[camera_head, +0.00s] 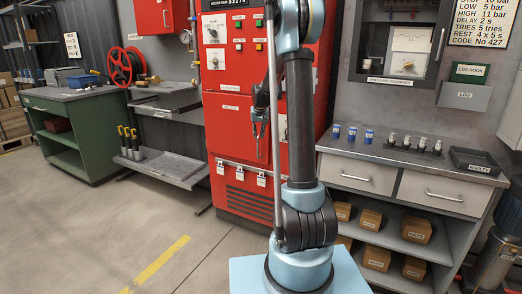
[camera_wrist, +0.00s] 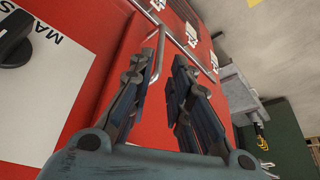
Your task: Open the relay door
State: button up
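The tall red cabinet (camera_head: 226,78) stands behind my arm in the head view. Its lower red front panel (camera_head: 228,135) carries a small label too small to read; I cannot tell for sure that this is the relay door. The panel looks closed. My gripper (camera_head: 260,134) points down in front of it, partly behind my arm. In the wrist view my gripper (camera_wrist: 170,55) is open, with a gap between its dark fingers. A metal bar handle (camera_wrist: 190,50) on the red surface (camera_wrist: 98,92) lies just beyond the fingertips. I see no clear contact.
A black knob (camera_wrist: 14,45) on a white plate is at the wrist view's left. A grey workbench (camera_head: 395,172) with cups and drawers stands right of the cabinet. A low grey tray (camera_head: 168,168) and a green bench (camera_head: 72,130) stand left. The front-left floor is clear.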

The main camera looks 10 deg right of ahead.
send_over(258, 156)
jog(key=f, duration=1)
jog(key=shift+w, duration=0.25)
jog(key=shift+c, duration=0.5)
